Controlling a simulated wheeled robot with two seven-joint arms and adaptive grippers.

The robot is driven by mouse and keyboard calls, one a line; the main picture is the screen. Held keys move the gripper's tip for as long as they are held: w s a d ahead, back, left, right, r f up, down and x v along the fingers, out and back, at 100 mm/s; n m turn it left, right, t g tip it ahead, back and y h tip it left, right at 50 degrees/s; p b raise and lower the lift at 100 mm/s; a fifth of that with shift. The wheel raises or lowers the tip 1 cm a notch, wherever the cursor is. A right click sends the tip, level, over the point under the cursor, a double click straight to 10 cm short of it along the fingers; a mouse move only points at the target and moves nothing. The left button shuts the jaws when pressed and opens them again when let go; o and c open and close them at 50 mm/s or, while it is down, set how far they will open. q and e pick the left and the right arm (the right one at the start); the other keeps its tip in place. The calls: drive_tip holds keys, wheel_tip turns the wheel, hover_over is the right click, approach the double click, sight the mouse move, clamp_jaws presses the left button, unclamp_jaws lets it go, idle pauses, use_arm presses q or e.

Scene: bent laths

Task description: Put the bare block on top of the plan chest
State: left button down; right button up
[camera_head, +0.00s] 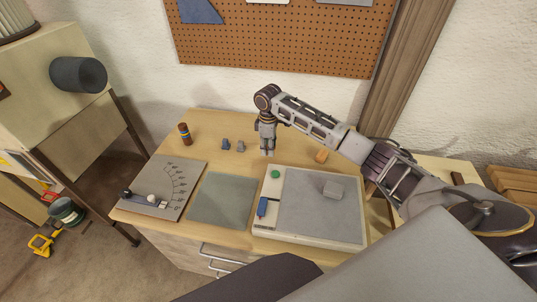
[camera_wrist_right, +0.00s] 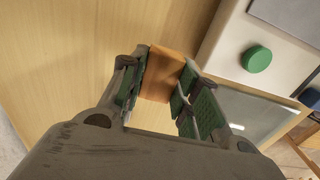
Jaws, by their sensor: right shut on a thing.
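My right gripper (camera_head: 267,150) points down over the plan chest (camera_head: 165,150), which has a pale wooden top and drawer handles in front. In the wrist view the right gripper (camera_wrist_right: 158,90) is shut on a plain orange-brown block (camera_wrist_right: 163,72), likely the bare block. The fingers press on two opposite sides of it. In the head view the held block is mostly hidden by the gripper. I cannot tell whether it touches the wood below. My left gripper is not in view.
A green mat (camera_head: 222,200) and dial board (camera_head: 160,180) lie left.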

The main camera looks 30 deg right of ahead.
drive_tip(key=shift+f, duration=2.1)
drive_tip(key=shift+f, duration=0.1)
drive_tip(key=o, duration=0.9)
drive_tip(key=shift+o, duration=0.2)
wheel_tip(320, 180, up, 12)
drive_tip(key=shift+r, duration=0.15)
